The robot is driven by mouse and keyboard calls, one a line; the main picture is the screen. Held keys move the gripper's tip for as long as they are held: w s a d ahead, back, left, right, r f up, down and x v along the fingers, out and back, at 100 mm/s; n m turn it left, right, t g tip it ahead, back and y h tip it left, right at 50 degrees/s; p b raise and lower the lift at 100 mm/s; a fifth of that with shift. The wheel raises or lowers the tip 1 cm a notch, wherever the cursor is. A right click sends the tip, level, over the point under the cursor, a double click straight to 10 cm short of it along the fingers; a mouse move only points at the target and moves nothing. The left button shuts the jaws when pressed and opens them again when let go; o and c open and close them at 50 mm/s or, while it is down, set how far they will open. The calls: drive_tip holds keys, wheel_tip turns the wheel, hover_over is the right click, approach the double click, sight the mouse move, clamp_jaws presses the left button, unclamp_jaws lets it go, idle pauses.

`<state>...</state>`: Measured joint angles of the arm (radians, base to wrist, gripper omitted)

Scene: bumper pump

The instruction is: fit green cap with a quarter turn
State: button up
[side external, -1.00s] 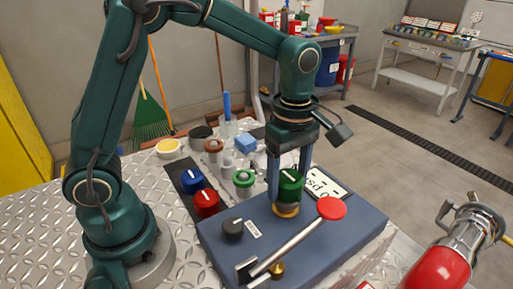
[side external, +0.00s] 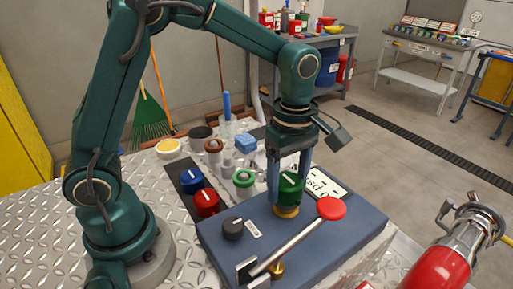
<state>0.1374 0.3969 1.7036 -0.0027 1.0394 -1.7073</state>
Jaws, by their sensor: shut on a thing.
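My gripper (side external: 289,190) is over the blue-grey pump box, its two fingers pointing down on either side of the green cap (side external: 291,187). It is shut on this cap, which is upright with a white line on its top. A brass neck (side external: 286,211) shows directly under the cap. The cap sits at or just above this neck; I cannot tell whether it is fully seated. The fingers hide part of the cap's sides.
On the box (side external: 333,247) are a lever with a red knob (side external: 331,208) and a dark knob (side external: 232,229). Blue (side external: 191,180) and red (side external: 206,203) caps stand on a dark strip at left. A green ring-shaped piece (side external: 243,178) stands behind. A red cylinder (side external: 440,272) is at front right.

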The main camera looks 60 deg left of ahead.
drive_tip(key=m, duration=0.4)
drive_tip(key=shift+m, duration=0.6)
drive_tip(key=m, duration=0.3)
drive_tip(key=shift+m, duration=1.1)
drive_tip(key=shift+r, duration=0.1)
